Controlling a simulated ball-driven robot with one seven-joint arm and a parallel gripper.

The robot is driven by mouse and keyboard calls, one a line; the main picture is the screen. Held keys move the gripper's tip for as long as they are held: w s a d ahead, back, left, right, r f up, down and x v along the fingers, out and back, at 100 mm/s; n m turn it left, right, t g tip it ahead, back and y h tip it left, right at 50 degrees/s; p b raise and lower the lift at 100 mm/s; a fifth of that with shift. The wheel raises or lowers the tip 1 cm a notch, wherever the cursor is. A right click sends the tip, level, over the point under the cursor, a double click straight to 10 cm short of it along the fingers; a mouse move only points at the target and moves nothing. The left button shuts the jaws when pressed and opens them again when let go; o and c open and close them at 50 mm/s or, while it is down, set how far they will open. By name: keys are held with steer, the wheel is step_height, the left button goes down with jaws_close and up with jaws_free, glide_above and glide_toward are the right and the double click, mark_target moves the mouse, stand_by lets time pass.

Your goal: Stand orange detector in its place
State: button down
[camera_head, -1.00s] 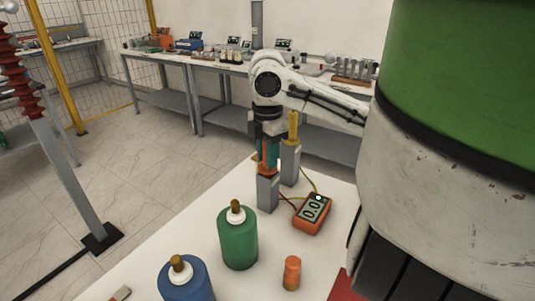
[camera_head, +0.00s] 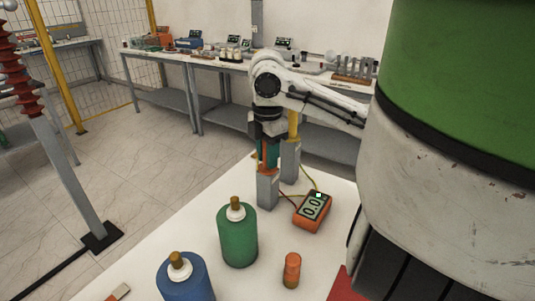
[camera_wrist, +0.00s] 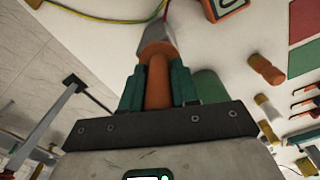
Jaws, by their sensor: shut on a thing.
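The orange detector (camera_wrist: 157,82) is a rod held between the green fingers of my gripper (camera_wrist: 158,88). In the head view my gripper (camera_head: 268,150) is above the nearer grey holder (camera_head: 267,192), pointing down. The detector's lower end meets the top of this holder, which also shows in the wrist view (camera_wrist: 157,38). The end appears to be inside the holder, but how deep is hidden. A yellow rod (camera_head: 293,124) stands upright in the second grey holder (camera_head: 290,163), just behind and to the right.
An orange meter (camera_head: 313,211) with wires lies right of the holders on the white table (camera_head: 190,235). A green bottle (camera_head: 238,235), a blue bottle (camera_head: 186,280) and a small orange cylinder (camera_head: 291,270) stand in front. Grey benches (camera_head: 205,65) line the back wall.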

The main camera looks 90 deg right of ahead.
steer(key=shift+f, duration=0.1)
steer(key=c, duration=0.8)
jaws_free()
step_height(320, 180, up, 11)
steer(key=shift+f+p, duration=0.1)
steer(key=shift+p, duration=0.25)
